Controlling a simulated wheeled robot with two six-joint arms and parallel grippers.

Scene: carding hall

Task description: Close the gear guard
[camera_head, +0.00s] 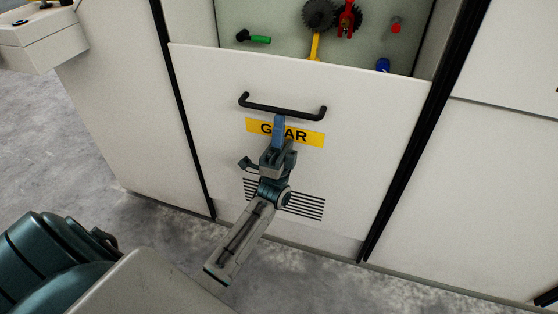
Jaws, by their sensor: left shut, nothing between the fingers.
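The gear guard (370,120) is a white sliding panel with a black bar handle (284,108), a yellow label (313,138) and vent slots. It sits low in its frame, so the opening above its top edge shows the gears (320,14) inside. My left gripper (279,119) is shut and empty, in front of the label. Its blue fingertips are just below the middle of the handle bar and cover part of the label. I cannot tell whether they touch the bar. My right gripper is not in view.
Black rails (410,150) flank the panel on both sides. A green-handled part (254,38), a red knob (396,25) and a blue knob (383,65) show in the opening. A box (40,38) juts out at the upper left. Grey floor (40,150) is clear at left.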

